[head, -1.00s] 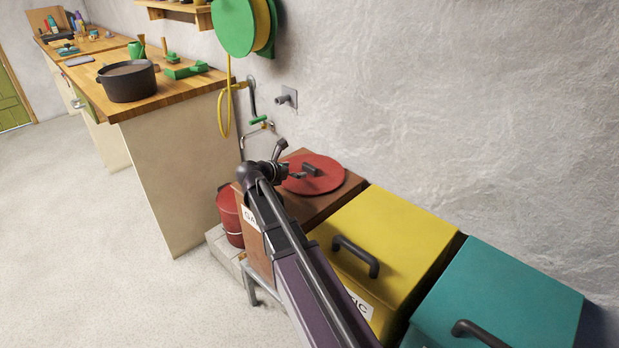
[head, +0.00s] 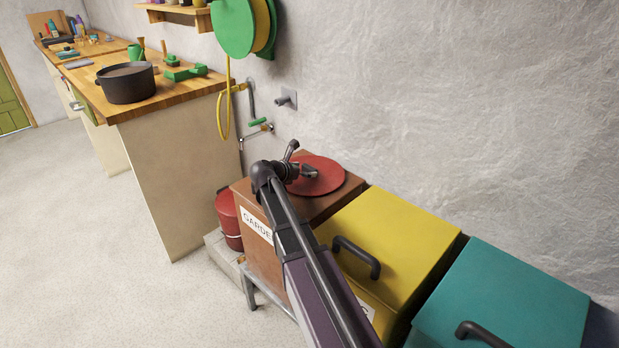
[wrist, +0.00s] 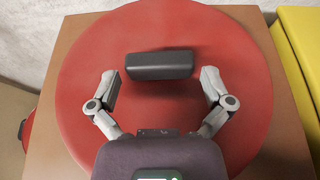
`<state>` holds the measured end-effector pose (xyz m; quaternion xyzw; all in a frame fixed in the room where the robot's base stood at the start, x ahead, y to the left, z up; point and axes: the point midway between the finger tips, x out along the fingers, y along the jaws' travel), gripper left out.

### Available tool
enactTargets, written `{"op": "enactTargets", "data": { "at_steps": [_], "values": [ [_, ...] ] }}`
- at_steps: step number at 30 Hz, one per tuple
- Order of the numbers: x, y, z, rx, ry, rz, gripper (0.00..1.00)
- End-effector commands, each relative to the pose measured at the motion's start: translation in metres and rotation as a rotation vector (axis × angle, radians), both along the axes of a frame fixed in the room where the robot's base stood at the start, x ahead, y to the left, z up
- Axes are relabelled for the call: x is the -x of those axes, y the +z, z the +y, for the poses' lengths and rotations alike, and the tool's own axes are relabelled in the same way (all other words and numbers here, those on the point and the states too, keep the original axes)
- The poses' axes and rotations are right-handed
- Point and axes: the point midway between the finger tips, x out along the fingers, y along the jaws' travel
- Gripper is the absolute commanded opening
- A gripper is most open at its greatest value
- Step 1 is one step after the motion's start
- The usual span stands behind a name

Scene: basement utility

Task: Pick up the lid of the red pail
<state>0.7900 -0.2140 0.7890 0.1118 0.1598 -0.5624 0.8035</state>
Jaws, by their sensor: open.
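The red round lid (head: 330,182) lies flat on top of the brown bin (head: 238,188), apart from the pail. In the wrist view the lid (wrist: 160,30) fills most of the picture, with a dark bar handle (wrist: 158,66) across it. My gripper (wrist: 161,88) is open over the lid, one finger on each side of the handle, with gaps between the fingers and the handle's ends. In the head view my gripper (head: 308,171) is above the lid, and my wrist hides part of it. The red pail (head: 229,220) stands on the low step left of the brown bin.
A yellow bin (head: 400,230) and a teal bin (head: 510,295), both with dark handles, stand to the right. A tap (head: 259,122) and a hose reel (head: 236,25) are on the wall behind. A workbench with a black pot (head: 127,82) is at left.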

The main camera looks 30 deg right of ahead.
Motion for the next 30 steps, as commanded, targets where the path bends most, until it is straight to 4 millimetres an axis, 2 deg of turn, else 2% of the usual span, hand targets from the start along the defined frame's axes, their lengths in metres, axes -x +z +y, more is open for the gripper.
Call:
{"op": "enactTargets", "data": {
  "at_steps": [7, 24, 25, 30],
  "values": [
    [-0.008, -0.009, -0.019, 0.000, 0.000, -0.001, 1.00],
    [-0.007, -0.009, -0.020, 0.000, 0.000, 0.000, 1.00],
    [-0.007, -0.009, -0.020, 0.000, 0.000, 0.000, 0.97],
    [-0.007, -0.009, -0.020, 0.000, 0.000, 0.000, 0.47]
  ]
}}
